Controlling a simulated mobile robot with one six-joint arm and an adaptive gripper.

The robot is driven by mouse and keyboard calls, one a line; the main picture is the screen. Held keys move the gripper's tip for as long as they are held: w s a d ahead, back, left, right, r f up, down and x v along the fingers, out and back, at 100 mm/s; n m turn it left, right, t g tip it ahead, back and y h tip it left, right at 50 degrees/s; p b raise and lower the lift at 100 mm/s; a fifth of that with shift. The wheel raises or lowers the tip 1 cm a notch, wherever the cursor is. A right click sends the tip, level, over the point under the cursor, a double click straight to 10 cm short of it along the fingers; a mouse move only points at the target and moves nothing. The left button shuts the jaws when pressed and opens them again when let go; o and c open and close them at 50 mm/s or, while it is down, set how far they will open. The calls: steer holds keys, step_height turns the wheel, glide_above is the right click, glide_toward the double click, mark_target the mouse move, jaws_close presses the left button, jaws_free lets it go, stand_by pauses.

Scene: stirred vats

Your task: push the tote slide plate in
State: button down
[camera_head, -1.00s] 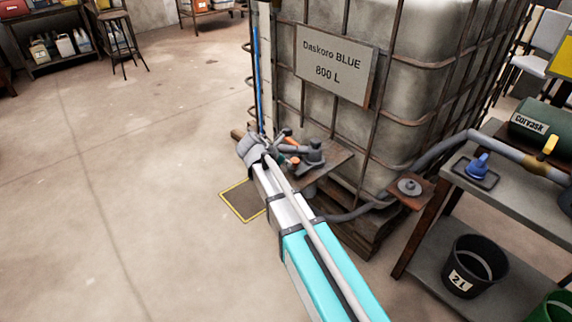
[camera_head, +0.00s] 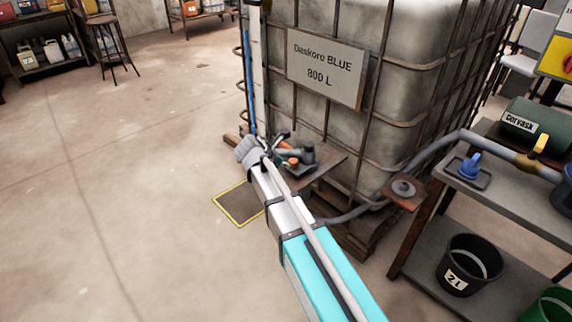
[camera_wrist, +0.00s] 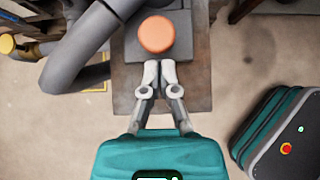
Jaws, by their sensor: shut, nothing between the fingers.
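The tote (camera_head: 395,75), a pale tank in a rusty cage labelled "Daskoro BLUE 800 L", stands on a pallet. At its lower front, a brown shelf plate (camera_head: 326,168) carries a grey fitting with orange parts (camera_head: 291,160). In the wrist view, a round orange knob (camera_wrist: 156,34) sits over a dark grey block on the brown plate (camera_wrist: 128,98). My gripper (camera_wrist: 159,68) is shut and empty, its fingertips just below the knob in the picture. I cannot tell whether they touch it. Which part is the slide plate is not clear.
A black bucket (camera_head: 470,264) stands on the lower shelf. A yellow-edged floor mat (camera_head: 238,204) lies left of the fitting. The floor at left is clear.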

steer(key=a, duration=0.1)
steer(key=s, duration=0.1)
steer(key=s+a, duration=0.1)
steer(key=shift+s+a+r, duration=0.1)
steer(key=shift+a+r, duration=0.15)
steer(key=shift+a, duration=0.1)
steer(key=p+v, duration=0.7)
steer(key=v, duration=0.2)
steer(key=shift+a, duration=0.25)
steer(key=shift+s, duration=0.1)
steer(key=s+d+f+m+g+y, duration=0.3)
steer(key=s+d+m, duration=0.5)
steer(key=d+m, duration=0.4)
steer(key=s+d+f+m+g+y, duration=0.2)
steer(key=s+d+m+g+y, duration=0.15)
steer(key=s+d+m, duration=0.75)
steer(key=w+a+r+m+p, duration=0.1)
steer(key=w+r+m+p, duration=0.1)
steer(key=r+p, duration=2.1)
steer(key=shift+w+r+m+t+p, duration=0.25)
steer(key=shift+w+m+t+p, duration=0.15)
steer(key=shift+w, duration=0.25)
steer(key=shift+s+a, duration=0.1)
